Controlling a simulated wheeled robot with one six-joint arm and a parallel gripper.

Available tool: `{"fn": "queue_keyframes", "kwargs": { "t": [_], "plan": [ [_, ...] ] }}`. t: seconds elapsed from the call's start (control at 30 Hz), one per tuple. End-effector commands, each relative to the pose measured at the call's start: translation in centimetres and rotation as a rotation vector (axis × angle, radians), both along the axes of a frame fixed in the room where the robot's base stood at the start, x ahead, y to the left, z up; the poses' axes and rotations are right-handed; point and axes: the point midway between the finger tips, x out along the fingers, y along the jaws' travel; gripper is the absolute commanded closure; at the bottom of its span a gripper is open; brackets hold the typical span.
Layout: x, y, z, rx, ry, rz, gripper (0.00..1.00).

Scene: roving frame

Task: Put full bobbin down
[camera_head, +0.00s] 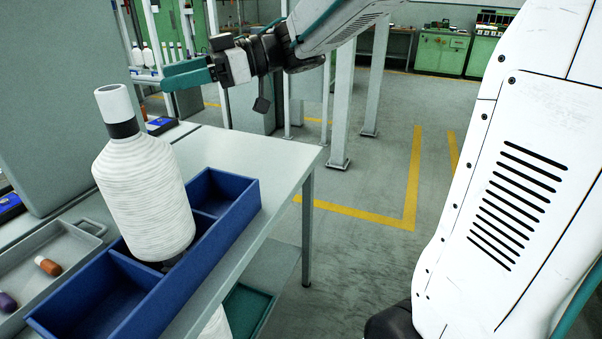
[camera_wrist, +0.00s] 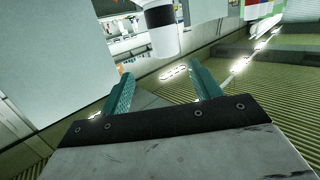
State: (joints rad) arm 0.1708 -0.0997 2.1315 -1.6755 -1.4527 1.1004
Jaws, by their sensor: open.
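The full bobbin (camera_head: 145,195), wound with white thread, stands upright in the blue divided box (camera_head: 245,210) on the table. Its bare white tube top with a black band points up. Its foot is partly hidden by the box wall, and I cannot tell exactly how it rests on the floor of the box. My gripper (camera_head: 168,76) is open and empty, behind and to the right of the bobbin's top, apart from it. In the wrist view the bobbin's tube and black band (camera_wrist: 160,18) show beyond the open teal fingers (camera_wrist: 163,90), not between them.
A grey tray (camera_head: 75,240) with small orange and purple spools lies left of the box. A large grey panel (camera_head: 45,90) rises behind the table. White posts (camera_head: 343,110) stand on the floor beyond. Green cabinets (camera_head: 440,52) line the back. The floor at centre right is clear.

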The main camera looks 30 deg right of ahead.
Motion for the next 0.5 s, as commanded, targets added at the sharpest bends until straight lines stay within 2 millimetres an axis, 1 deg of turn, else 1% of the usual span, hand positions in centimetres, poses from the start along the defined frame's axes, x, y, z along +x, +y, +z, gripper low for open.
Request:
{"fn": "queue_keyframes", "kwargs": {
  "t": [0.07, 0.13, 0.17, 0.23, 0.27, 0.3, 0.37, 0.4, 0.43, 0.47, 0.5],
  "plan": [
    [1.0, -0.1, 0.7, -0.002, -0.054, -0.090, 0.37],
    [2.5, -0.6, 1.6, -0.009, -0.120, -0.231, 0.37],
    [3.3, -1.1, 2.0, -0.014, -0.150, -0.305, 0.37],
    [4.8, -2.8, 2.9, -0.035, -0.207, -0.501, 0.37],
    [5.3, -3.8, 3.2, -0.048, -0.223, -0.588, 0.37],
    [5.8, -5.3, 3.4, -0.069, -0.235, -0.702, 0.37],
    [6.0, -7.8, 3.4, -0.109, -0.232, -0.866, 0.37],
    [5.8, -9.5, 3.1, -0.140, -0.213, -0.970, 0.37],
    [5.4, -10.8, 2.7, -0.166, -0.193, -1.045, 0.37],
    [4.9, -12.0, 2.2, -0.194, -0.166, -1.115, 0.37],
    [4.0, -13.6, 1.3, -0.234, -0.118, -1.202, 0.37]
  ]
}}
